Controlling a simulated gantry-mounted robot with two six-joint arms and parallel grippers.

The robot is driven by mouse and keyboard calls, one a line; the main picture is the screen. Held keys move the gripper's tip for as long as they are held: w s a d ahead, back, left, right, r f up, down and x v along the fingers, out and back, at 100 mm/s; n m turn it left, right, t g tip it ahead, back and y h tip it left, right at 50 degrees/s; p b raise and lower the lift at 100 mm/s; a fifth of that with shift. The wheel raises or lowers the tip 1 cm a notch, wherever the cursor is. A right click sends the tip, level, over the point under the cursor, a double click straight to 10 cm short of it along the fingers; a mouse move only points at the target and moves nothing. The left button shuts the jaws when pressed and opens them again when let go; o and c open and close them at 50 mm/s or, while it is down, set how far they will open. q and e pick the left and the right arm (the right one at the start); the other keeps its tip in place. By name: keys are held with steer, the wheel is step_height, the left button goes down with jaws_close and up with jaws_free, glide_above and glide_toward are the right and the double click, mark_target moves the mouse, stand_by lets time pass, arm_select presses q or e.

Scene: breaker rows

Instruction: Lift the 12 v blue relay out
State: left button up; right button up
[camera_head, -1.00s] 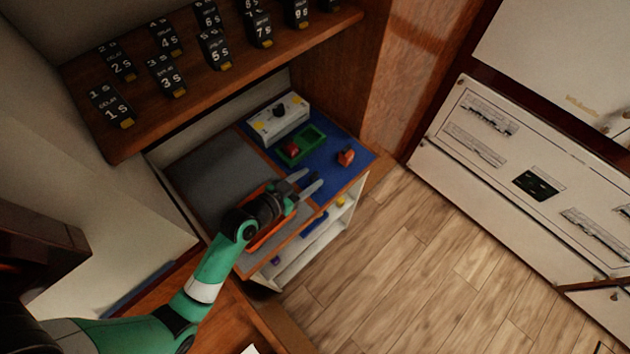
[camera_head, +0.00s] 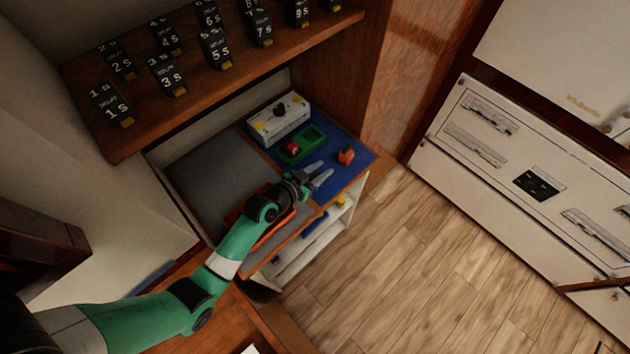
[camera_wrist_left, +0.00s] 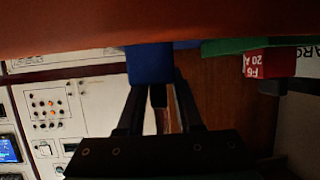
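My left gripper (camera_head: 321,173) is over the low cabinet top, its two fingers apart and pointing toward the blue mat (camera_head: 347,182). In the head view I make out no relay between the fingers. In the left wrist view a plain blue block (camera_wrist_left: 150,63) shows just beyond the fingers (camera_wrist_left: 158,97); its label is not visible, so I cannot tell if it is the 12 V relay, nor whether the fingers touch it. An orange tray (camera_head: 262,232) lies partly hidden under my left wrist. My right gripper is not in view.
A green tray (camera_head: 311,137) with a red block (camera_head: 292,147) inside, an orange-red block (camera_head: 346,157) and a grey box with a black knob (camera_head: 280,116) stand on the mat. Black numbered relays (camera_head: 115,108) line the shelf above. The grey mat (camera_head: 215,165) is clear.

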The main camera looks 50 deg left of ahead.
arm_select(q)
jaws_close()
steer(key=shift+r, duration=0.1)
steer(key=shift+r, duration=0.3)
step_height(320, 180, up, 2)
steer(key=shift+r+p, duration=0.2)
steer(key=shift+p, duration=0.3)
steer(key=s+d+r+p, duration=0.2)
steer(key=s+d+r, duration=0.4)
steer(key=d+r, duration=0.3)
steer(key=d, duration=0.3)
steer(key=shift+s+d+r, duration=0.15)
steer(key=shift+s+r, duration=0.2)
steer(key=shift+r, duration=0.05)
